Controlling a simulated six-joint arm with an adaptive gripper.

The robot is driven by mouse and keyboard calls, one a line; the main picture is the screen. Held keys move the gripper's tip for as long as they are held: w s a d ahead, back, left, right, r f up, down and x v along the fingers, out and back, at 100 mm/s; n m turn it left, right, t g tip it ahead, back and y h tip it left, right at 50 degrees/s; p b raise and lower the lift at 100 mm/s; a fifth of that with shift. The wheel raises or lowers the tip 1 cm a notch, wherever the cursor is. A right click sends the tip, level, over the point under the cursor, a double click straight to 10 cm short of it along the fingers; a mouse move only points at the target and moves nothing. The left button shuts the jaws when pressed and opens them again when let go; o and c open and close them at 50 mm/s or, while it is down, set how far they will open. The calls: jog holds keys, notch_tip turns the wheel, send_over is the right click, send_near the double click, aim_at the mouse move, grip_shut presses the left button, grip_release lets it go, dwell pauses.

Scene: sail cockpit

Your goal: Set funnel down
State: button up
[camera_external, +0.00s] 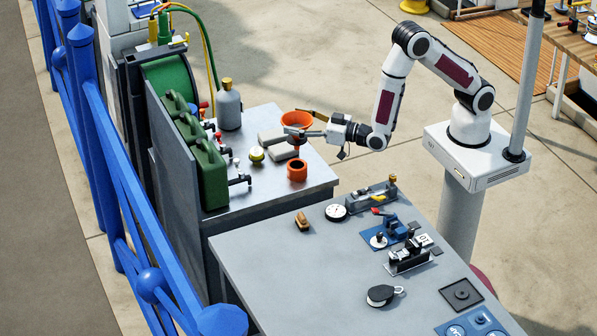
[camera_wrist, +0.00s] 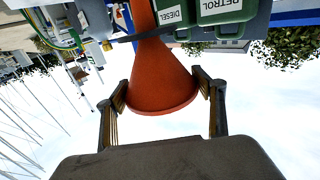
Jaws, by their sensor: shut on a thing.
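The orange funnel (camera_external: 296,118) is held wide end up over the back metal bench, its spout pointing down. It also shows in the wrist view (camera_wrist: 155,75), its wide rim between the two fingers. My gripper (camera_external: 299,127) is shut on it near the rim; the fingers also show in the wrist view (camera_wrist: 161,93). A small orange cup-like holder (camera_external: 297,171) stands on the bench, below the funnel in the outside view. I cannot tell whether the spout touches anything.
Green jerrycans (camera_external: 208,172) line the bench's left side. A grey bottle (camera_external: 228,105), a yellow-topped round item (camera_external: 257,154) and grey cylinders (camera_external: 273,139) stand near the funnel. The bench (camera_external: 318,178) has free room at its right front. The front table (camera_external: 290,265) holds several tools.

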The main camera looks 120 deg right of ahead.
jog(key=shift+f, duration=0.65)
jog(key=w+a+r+n+t+y, duration=0.35)
jog(key=w+a+y, duration=0.25)
jog(key=w+a, duration=0.25)
jog(key=w+a+r+n+t+y, duration=0.2)
jog(key=w+a+r+n+y, duration=0.25)
jog(key=w+a, duration=0.45)
jog(key=w+a+r+n+g+y, duration=0.1)
jog(key=w+a+r+n+y, duration=0.15)
jog(key=a+y, duration=0.4)
jog(key=w+a+r+n+g+y, duration=0.1)
jog(key=a+r+n+g+y, duration=0.1)
jog(key=a+n+y, duration=0.4)
jog(key=s+a+f+n+g+y, duration=0.2)
jog(key=s+a+n+g+y, duration=0.2)
jog(key=s+a+n+g, duration=0.1)
jog(key=s+a+f+n+g+y, duration=0.3)
jog(key=s+a+n+g, duration=0.2)
jog(key=a+g, duration=0.5)
jog(key=shift+s+a+y, duration=0.4)
jog(key=shift+s+a, duration=0.05)
jog(key=shift+s, duration=0.55)
